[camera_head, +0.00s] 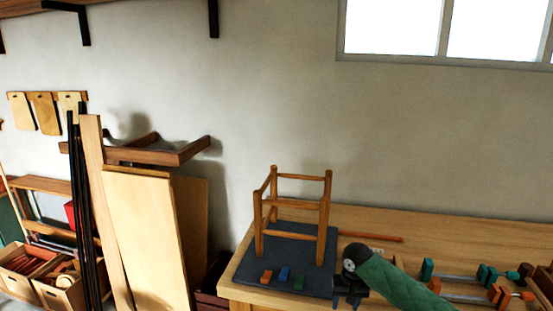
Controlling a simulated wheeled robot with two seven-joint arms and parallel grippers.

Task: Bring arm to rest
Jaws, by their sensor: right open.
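My right arm (395,283), in a green padded sleeve, comes in from the lower right over the workbench (440,225). Its dark right gripper (348,297) points down at the right edge of the dark mat (240,274). It is open, with nothing seen between its fingers; whether it touches the mat I cannot tell. My left gripper is not in view.
Bar clamps (460,277) lie on the bench at right. A reddish rod (370,236) lies behind. Boards (140,235) and crates (60,290) stand at left.

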